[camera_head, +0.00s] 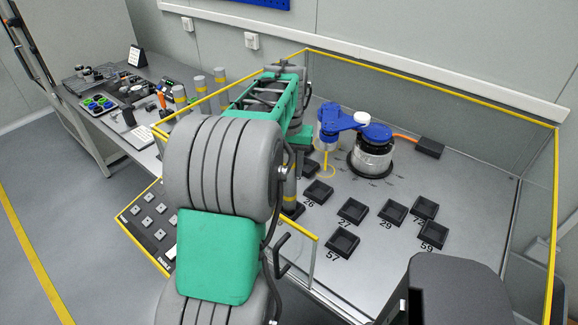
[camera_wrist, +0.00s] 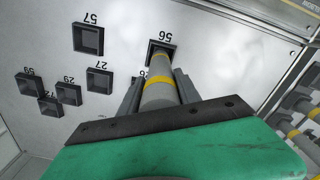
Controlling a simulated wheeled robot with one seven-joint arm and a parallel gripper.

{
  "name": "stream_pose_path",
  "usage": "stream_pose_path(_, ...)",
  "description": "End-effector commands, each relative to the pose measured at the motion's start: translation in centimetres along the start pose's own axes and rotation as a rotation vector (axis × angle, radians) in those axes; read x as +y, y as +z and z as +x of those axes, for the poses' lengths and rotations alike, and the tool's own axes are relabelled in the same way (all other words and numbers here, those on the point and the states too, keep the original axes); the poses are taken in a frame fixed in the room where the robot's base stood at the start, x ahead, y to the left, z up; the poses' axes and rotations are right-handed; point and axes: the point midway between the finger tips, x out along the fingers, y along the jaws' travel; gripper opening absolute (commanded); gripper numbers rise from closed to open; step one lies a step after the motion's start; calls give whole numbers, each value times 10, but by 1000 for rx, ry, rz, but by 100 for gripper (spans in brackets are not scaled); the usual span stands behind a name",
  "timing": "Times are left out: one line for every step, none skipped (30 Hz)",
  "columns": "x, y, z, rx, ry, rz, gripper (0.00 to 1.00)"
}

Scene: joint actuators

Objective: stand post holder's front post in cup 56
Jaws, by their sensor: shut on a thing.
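My gripper (camera_wrist: 158,82) is shut on a grey post (camera_wrist: 159,94) with yellow bands, with one finger on each side. The post also shows in the head view (camera_head: 290,188), roughly upright and partly hidden by my arm. Its far end is at the black square cup 56 (camera_wrist: 152,45), over or inside the opening; I cannot tell which. In the head view the cup's number is hidden. Several similar grey posts with yellow bands (camera_head: 200,86) stand at the left, behind my arm; their holder is mostly hidden.
Black cups 57 (camera_head: 342,243), 27 (camera_head: 352,210), 29 (camera_head: 392,212) and 59 (camera_head: 433,234) stand on the grey table. A blue and white robot arm (camera_head: 360,130) stands behind them. Clear panels with yellow edges (camera_head: 430,80) enclose the table. A side bench (camera_head: 120,150) holds small parts.

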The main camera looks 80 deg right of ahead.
Motion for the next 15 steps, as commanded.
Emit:
stream_pose_path(0,1,6,-5,0,0,0)
stream_pose_path(0,1,6,-5,0,0,0)
stream_pose_path(0,1,8,-6,0,0,0)
stream_pose_path(0,1,8,-6,0,0,0)
stream_pose_path(0,1,9,-7,0,0,0)
stream_pose_path(0,1,10,-8,0,0,0)
stream_pose_path(0,2,10,-9,0,0,0)
stream_pose_path(0,2,10,-10,0,0,0)
stream_pose_path(0,2,11,-11,0,0,0)
stream_pose_path(0,2,12,-12,0,0,0)
stream_pose_path(0,2,12,-13,0,0,0)
stream_pose_path(0,3,13,-14,0,0,40)
stream_pose_path(0,3,13,-15,0,0,43)
stream_pose_path(0,3,13,-15,0,0,45)
stream_pose_path(0,3,12,-14,0,0,48)
